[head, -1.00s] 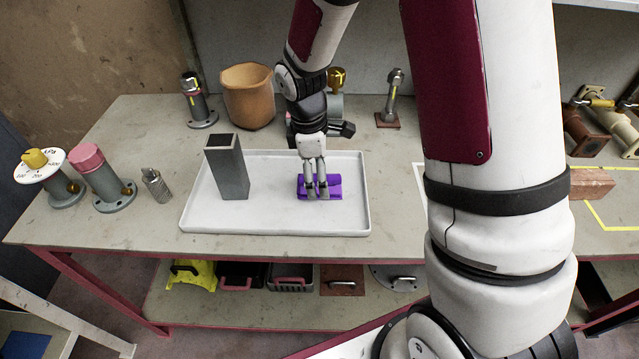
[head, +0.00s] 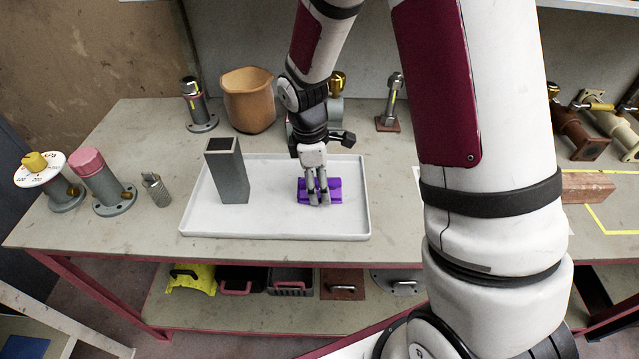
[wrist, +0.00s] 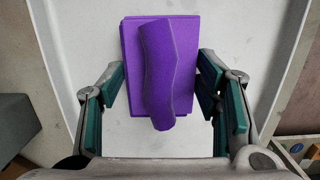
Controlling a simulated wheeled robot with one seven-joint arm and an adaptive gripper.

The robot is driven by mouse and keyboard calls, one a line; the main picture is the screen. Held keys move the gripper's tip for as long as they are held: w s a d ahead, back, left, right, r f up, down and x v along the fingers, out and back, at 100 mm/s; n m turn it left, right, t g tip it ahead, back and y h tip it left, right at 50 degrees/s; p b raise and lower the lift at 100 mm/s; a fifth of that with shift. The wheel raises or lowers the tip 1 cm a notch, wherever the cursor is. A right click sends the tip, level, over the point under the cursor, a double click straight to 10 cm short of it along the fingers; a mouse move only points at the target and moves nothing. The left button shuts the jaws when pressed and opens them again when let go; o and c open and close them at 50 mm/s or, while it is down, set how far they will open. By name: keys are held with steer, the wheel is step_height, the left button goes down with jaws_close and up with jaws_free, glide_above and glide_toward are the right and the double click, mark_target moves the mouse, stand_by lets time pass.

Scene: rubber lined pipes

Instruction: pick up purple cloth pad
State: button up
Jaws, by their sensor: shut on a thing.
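The purple cloth pad (head: 333,190) lies in the white tray, on the right half of its floor. In the wrist view the pad (wrist: 133,60) is a flat purple rectangle with a raised, rolled-looking ridge along its middle. My gripper (head: 319,203) points down over the pad in the head view and hides part of it. In the wrist view the green-padded fingers of my gripper (wrist: 163,80) stand at the pad's left and right sides, shut on it. I see no clear gap under the pad.
The white tray (head: 280,226) also holds an upright grey rectangular tube (head: 230,178) left of the pad. Behind the tray stand a clay pot (head: 249,100) and pipe fittings. A pink-capped fitting (head: 103,180) and a dial fitting (head: 55,180) stand left. Tray floor between tube and pad is clear.

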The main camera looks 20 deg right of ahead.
steer(key=shift+r, duration=0.65)
step_height(320, 180, up, 2)
steer(key=shift+r, duration=0.2)
steer(key=s+a, duration=0.2)
steer(key=s, duration=0.3)
steer(key=s+a, duration=0.1)
steer(key=s, duration=0.4)
steer(key=s+a+r, duration=0.1)
steer(key=s+a, duration=0.1)
steer(key=s, duration=0.3)
steer(key=shift+a+r, duration=0.1)
steer(key=shift+a, duration=0.2)
